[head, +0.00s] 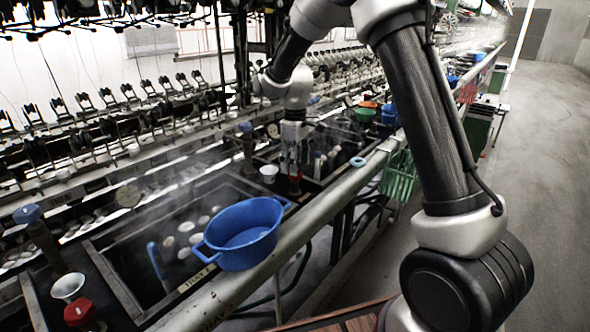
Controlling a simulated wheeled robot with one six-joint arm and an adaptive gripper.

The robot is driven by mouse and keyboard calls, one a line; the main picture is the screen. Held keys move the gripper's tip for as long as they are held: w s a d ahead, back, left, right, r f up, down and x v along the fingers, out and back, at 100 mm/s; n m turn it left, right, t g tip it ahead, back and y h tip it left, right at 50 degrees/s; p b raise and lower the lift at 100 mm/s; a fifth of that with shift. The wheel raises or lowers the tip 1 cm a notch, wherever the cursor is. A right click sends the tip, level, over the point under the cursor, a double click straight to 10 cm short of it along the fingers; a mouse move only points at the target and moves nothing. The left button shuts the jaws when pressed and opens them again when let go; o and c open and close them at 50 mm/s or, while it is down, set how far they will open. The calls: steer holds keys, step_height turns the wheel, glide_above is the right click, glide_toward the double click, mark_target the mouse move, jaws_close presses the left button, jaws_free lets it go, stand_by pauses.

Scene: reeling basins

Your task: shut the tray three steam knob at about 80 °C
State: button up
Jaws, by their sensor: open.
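A red knob (78,312) stands at the lower left corner by a white cup. My gripper (293,172) points down past the tray's right end, open, with a red part (294,186) at its fingertips, perhaps a second red knob. I cannot tell whether they touch. I cannot tell which knob belongs to tray three, and no temperature reading is legible.
A blue basin (243,236) sits on the tray's front edge beside the long metal rail (330,198). White cups (68,286) (268,173) and a blue-topped post (28,213) stand nearby. A green basket (399,176) hangs outside the rail. The right aisle floor is clear.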

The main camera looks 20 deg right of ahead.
steer(key=shift+f, duration=1.25)
steer(key=shift+c, duration=0.2)
steer(key=c, duration=1)
steer(key=shift+o, duration=0.2)
steer(key=shift+m, duration=0.4)
steer(key=m, duration=0.3)
steer(key=shift+m, duration=2.6)
